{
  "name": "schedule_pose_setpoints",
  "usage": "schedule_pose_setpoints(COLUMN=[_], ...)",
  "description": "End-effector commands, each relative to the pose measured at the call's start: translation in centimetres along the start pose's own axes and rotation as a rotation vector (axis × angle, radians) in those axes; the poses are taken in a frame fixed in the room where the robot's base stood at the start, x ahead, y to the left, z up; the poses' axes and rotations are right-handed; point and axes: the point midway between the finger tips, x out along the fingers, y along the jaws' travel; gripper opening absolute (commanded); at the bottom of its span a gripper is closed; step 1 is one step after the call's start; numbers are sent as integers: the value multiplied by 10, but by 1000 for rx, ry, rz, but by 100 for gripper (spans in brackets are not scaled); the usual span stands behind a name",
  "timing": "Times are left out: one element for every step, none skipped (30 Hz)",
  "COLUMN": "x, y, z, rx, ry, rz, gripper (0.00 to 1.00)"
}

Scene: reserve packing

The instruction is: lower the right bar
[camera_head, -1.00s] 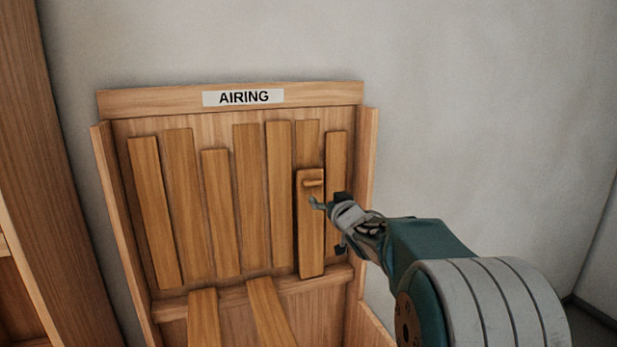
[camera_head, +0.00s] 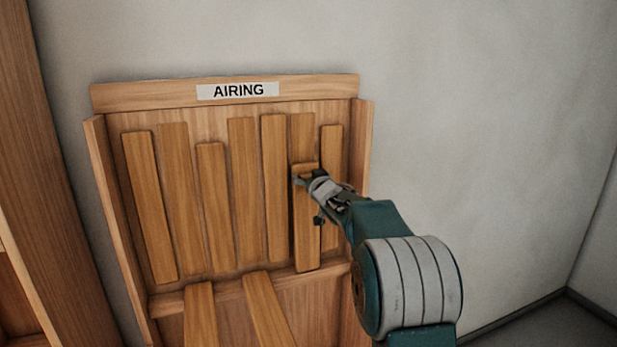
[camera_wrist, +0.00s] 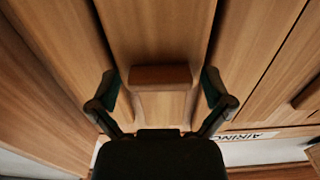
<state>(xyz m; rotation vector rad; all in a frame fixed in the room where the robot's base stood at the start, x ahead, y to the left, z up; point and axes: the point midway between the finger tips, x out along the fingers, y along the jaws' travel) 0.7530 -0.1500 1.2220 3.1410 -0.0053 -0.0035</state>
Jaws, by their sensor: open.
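The right bar (camera_head: 307,240) is a wooden slat standing upright, in front of the other slats at the right of the airing rack. My gripper (camera_head: 306,180) is at the top of the bar. Whether either finger touches the wood I cannot tell.
The rack has an AIRING sign (camera_head: 238,91) on its top board and several upright slats (camera_head: 150,205) left of the bar. Two slats (camera_head: 200,315) slope out at the lower front. A side board (camera_head: 362,140) stands close at right. Bare wall lies beyond.

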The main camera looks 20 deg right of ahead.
Motion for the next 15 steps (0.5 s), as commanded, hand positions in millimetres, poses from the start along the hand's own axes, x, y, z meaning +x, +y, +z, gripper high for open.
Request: schedule_pose_setpoints(x=[1,1,1,0,0,0,0,0,0,0,0,1,1,1,1], y=[0,0,0,0,0,0,0,0,0,0,0,0,0,0,0], z=[0,-1,-1,-1,0,0,0,0,0,0,0,0,0,0,0], rx=[0,0,0,0,0,0,0,0,0,0,0,1,1,1,0], ry=[1,1,1,1,1,1,1,1,1,1,1,1,1,1,1], rz=[0,0,0,0,0,0,0,0,0,0,0,0,0,0,0], gripper=[100,100,100,100,100,100,96,82,64,51,38,20,13,13,13])
